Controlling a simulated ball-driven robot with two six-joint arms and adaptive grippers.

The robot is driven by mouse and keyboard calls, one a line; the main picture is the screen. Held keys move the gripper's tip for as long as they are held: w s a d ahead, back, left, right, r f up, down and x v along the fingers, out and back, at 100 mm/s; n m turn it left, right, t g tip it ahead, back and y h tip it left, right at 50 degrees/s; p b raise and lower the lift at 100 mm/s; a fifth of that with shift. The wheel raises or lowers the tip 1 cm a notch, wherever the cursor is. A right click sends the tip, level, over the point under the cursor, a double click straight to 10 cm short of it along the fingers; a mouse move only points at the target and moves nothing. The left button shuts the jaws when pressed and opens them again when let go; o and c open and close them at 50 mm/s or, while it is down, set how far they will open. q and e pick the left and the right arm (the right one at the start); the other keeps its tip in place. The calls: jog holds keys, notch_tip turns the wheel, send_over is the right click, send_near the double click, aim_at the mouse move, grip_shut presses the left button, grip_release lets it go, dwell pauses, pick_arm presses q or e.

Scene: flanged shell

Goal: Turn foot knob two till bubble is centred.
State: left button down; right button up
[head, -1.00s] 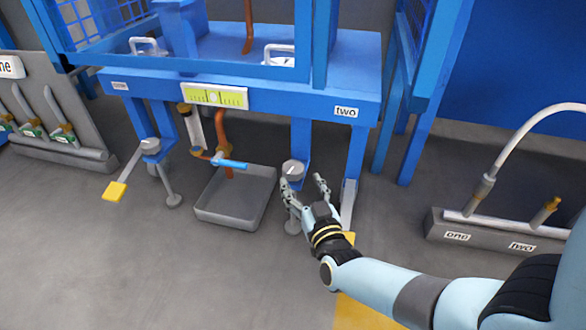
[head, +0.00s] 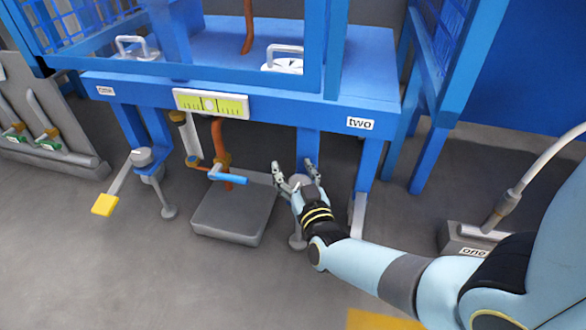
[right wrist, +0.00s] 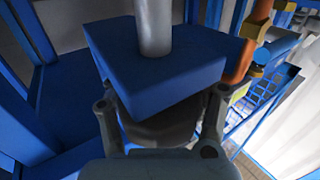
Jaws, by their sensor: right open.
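The blue shell stand carries a yellow-green level (head: 190,101) on its front edge. Its pale bubble (head: 209,104) shows near the middle of the strip; I cannot tell whether it is exactly centred. The label two (head: 360,123) is on the right of that edge. Grey foot knob two (head: 299,181) sits below the right blue leg. My right gripper (head: 294,167) is open, its fingers spread around the knob, partly hiding it. In the right wrist view the dark knob (right wrist: 165,132) lies between the fingers, under a blue block (right wrist: 155,70) with a grey rod. Contact is unclear.
A grey tray (head: 222,233) stands on the floor left of the knob, below a pipe with a blue valve handle (head: 228,178). Another foot knob (head: 142,157) and a yellow pedal (head: 104,204) are farther left. A hose station (head: 460,240) stands right.

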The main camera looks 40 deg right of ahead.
jog(key=shift+f, duration=0.1)
grip_shut()
pick_arm(q)
jog(key=shift+w+f, duration=0.1)
jog(key=shift+f, duration=0.2)
pick_arm(e)
jog(key=shift+s+f, duration=0.1)
pick_arm(q)
jog(key=shift+r, duration=0.15)
pick_arm(e)
jog(key=shift+h, duration=0.3)
jog(key=shift+s+d+m+g+h+p, duration=0.15)
jog(key=shift+m+g+h+p, duration=0.25)
jog(key=shift+m+h, duration=0.55)
jog(key=shift+s+d+m+g+h, duration=0.1)
jog(key=shift+m+g+h, duration=0.3)
jog(key=shift+h, duration=0.25)
pick_arm(q)
jog(key=f+g, duration=0.1)
jog(key=f, duration=0.1)
jog(key=f+y, duration=0.1)
jog(key=shift+a+f+n+g, duration=0.2)
jog(key=shift+f+n+g, duration=0.1)
jog(key=shift+f+g, duration=0.1)
